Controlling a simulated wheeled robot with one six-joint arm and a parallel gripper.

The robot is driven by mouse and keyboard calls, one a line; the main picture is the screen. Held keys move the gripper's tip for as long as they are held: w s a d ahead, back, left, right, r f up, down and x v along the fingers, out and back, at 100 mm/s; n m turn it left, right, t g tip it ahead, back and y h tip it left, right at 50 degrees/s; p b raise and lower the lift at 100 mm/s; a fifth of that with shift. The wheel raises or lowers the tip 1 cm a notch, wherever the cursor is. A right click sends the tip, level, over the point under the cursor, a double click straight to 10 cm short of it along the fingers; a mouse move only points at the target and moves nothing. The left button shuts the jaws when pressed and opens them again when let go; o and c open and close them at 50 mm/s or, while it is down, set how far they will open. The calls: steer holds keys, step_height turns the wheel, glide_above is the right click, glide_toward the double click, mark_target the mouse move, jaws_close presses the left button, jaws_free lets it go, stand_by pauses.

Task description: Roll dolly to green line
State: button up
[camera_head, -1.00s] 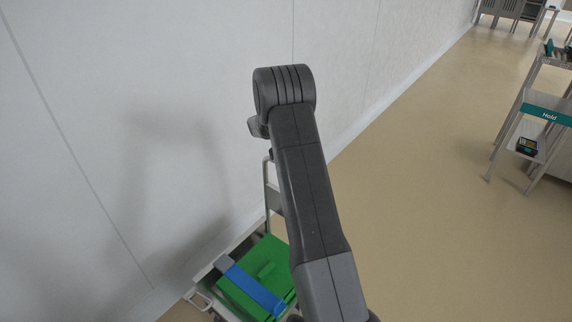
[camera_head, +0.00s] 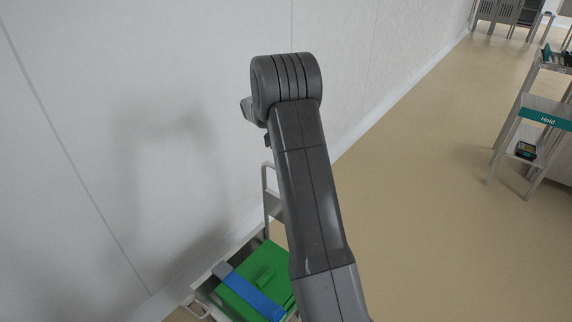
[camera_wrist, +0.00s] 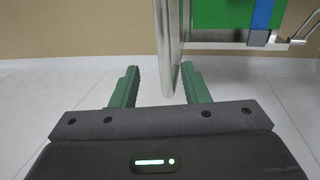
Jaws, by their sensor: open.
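The dolly (camera_head: 205,273) stands by the wall at the bottom of the head view, partly hidden by my arm. It carries a green crate (camera_head: 246,298) with a blue strap (camera_head: 250,291) across it. Its grey upright handle (camera_head: 267,182) rises at the far end. In the wrist view, my gripper (camera_wrist: 160,70) is open, with its two green fingers apart. The metal handle post (camera_wrist: 163,35) appears between the fingers; I cannot tell whether it touches them. The green crate (camera_wrist: 222,14) shows at the top right there. My gripper is hidden in the head view. No green line is visible.
A pale wall (camera_head: 130,120) runs along the left, close to the dolly. A shelf unit with a teal "Hold" sign (camera_head: 546,118) stands at the right. Grey cabinets (camera_head: 503,12) stand far back. The tan floor (camera_head: 430,200) between is clear.

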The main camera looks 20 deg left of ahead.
steer(key=r, duration=0.3)
steer(key=s+r, duration=0.1)
steer(key=r, duration=0.1)
steer(key=shift+a+r, duration=0.15)
steer(key=shift+r, duration=0.15)
steer(key=f, duration=0.4)
steer(key=w+f, duration=0.1)
steer(key=f, duration=0.4)
steer(key=w+f+p, duration=0.1)
steer(key=f, duration=0.3)
steer(key=shift+w+d+f, duration=0.25)
steer(key=shift+d+f, duration=0.1)
steer(key=shift+f, duration=0.05)
steer(key=shift+s, duration=0.2)
